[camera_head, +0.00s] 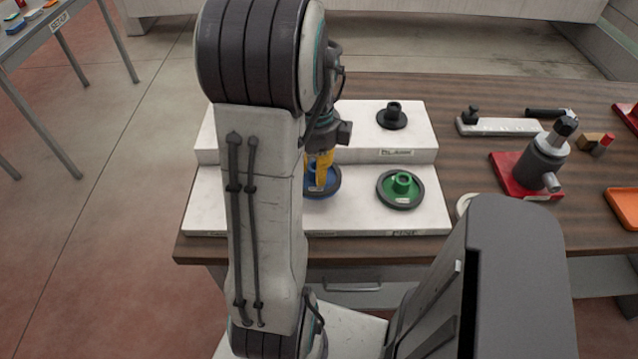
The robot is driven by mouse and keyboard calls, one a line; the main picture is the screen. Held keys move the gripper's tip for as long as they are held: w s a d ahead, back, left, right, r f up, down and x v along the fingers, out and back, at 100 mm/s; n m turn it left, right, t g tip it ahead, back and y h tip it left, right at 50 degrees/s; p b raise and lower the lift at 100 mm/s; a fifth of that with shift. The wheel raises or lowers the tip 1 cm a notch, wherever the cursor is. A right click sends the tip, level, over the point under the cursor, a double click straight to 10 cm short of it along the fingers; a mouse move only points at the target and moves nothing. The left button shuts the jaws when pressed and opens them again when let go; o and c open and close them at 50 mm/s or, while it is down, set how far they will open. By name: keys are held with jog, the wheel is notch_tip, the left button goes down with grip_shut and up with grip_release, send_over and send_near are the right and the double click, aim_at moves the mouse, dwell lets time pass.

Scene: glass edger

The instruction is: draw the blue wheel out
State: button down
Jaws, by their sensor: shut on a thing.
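The blue wheel (331,186) lies on the lower step of a white stepped rack (355,218), partly hidden behind my arm. My gripper (319,180) points down at the wheel's middle, with its yellow fingers shut on the wheel's hub. The wheel appears to rest on the step; any small gap under it cannot be made out. My arm hides the rack's left part.
A green wheel (401,188) lies to the right on the same step. A black knobbed piece (392,116) stands on the upper step. A grey device on a red base (512,177) and an orange tray (624,207) are farther right on the wooden table (400,84).

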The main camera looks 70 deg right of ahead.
jog(key=shift+r+p, duration=0.95)
jog(key=shift+r, duration=0.35)
notch_tip(320, 180, up, 4)
jog(key=p, duration=0.3)
